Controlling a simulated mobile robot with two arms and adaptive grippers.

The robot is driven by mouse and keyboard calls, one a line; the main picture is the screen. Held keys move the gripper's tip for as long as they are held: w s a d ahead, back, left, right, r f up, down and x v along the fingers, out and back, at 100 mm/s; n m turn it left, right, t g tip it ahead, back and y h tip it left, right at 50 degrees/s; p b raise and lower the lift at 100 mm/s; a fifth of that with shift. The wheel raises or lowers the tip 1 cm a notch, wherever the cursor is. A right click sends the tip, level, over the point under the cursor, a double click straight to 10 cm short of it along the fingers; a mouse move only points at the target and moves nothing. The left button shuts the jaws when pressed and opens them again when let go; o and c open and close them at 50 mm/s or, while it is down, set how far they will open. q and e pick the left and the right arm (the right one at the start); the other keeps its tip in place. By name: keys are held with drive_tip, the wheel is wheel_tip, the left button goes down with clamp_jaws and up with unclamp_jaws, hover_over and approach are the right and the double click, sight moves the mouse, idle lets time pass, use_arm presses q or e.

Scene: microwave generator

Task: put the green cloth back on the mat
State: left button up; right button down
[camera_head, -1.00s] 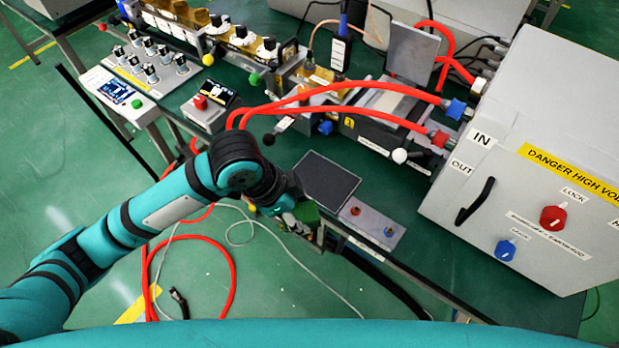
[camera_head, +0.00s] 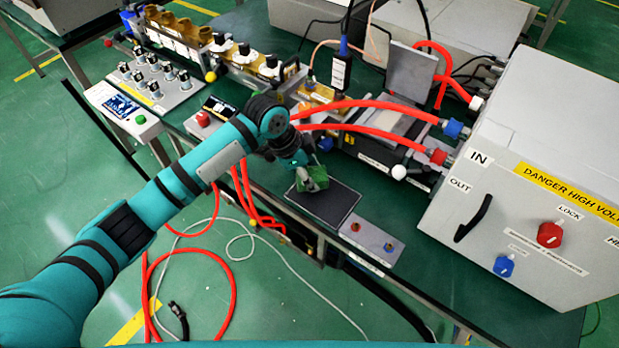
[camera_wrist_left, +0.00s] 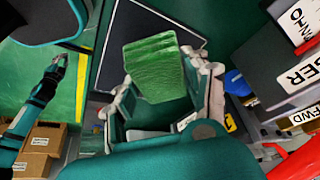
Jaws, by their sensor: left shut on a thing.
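The green cloth (camera_head: 313,177) is a small folded block in my left gripper (camera_head: 308,184). In the left wrist view the cloth (camera_wrist_left: 153,68) sits between the two fingers of the gripper (camera_wrist_left: 160,90), which is shut on it. The mat (camera_head: 332,205) is a dark flat rectangle on the bench. The cloth is over the mat's upper left part; whether it touches the mat I cannot tell. The mat (camera_wrist_left: 128,35) also shows behind the cloth in the left wrist view.
A small grey panel with two knobs (camera_head: 372,240) lies right of the mat. Red hoses (camera_head: 370,108) run behind my gripper to the large grey high-voltage cabinet (camera_head: 540,180). A white ball-ended lever (camera_head: 399,172) stands between mat and cabinet. The bench's front edge is near the mat.

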use_arm(q)
drive_tip(key=shift+f, duration=1.2)
drive_tip(key=shift+f, duration=0.15)
drive_tip(key=o, duration=1.5)
drive_tip(key=shift+c, duration=0.2)
drive_tip(key=v, duration=1.2)
drive_tip(key=shift+r, duration=0.2)
